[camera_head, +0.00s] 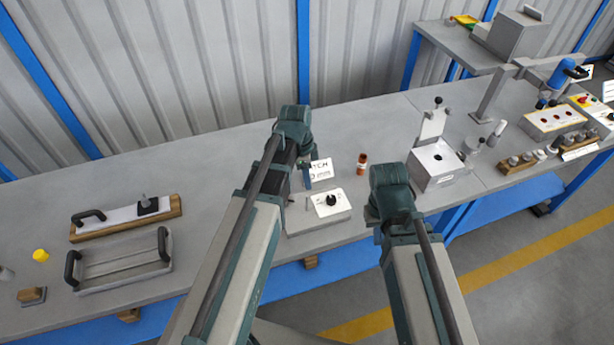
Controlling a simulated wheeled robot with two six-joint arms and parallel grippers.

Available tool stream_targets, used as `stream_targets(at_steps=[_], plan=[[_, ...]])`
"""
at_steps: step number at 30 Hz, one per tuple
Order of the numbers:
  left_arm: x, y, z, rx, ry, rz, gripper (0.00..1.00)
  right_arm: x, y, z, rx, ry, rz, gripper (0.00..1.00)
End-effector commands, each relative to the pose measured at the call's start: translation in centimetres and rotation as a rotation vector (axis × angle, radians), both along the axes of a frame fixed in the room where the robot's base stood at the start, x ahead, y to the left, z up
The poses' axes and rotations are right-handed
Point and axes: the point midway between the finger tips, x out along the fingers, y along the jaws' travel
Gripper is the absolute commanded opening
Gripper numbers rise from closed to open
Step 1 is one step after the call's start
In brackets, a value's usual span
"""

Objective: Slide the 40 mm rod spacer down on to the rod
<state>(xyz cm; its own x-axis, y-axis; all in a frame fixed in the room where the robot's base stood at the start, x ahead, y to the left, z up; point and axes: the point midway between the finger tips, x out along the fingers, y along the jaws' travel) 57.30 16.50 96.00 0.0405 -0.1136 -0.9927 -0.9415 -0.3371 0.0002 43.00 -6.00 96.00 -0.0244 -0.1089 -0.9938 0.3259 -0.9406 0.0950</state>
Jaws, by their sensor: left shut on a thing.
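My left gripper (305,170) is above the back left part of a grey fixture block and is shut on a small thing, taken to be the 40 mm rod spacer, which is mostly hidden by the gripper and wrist. A thin upright rod (307,202) shows on the left part of the fixture block (300,222), just below the gripper. Whether the spacer touches the rod cannot be told. My right arm ends to the right of the block, and its gripper is hidden behind the wrist.
A white plate with a black knob (331,199) sits on the block's right part. A label card (321,169) stands behind. Handled trays (120,268) lie left. The bench's middle left is clear.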

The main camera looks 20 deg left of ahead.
Motion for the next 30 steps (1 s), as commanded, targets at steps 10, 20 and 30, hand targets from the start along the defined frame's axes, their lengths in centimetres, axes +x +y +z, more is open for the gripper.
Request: stream_targets(at_steps=[10,20,30], plan=[[0.0,0.0,-3.5,0.0,0.0,0.0,0.0,0.0,0.0,-3.5,0.0,0.0,0.0,0.0],[0.0,0.0,-4.9,0.0,0.0,0.0,0.0,0.0,0.0,-4.9,0.0,0.0,0.0,0.0],[0.0,0.0,-4.8,0.0,0.0,0.0,0.0,0.0,0.0,-4.8,0.0,0.0,0.0,0.0]])
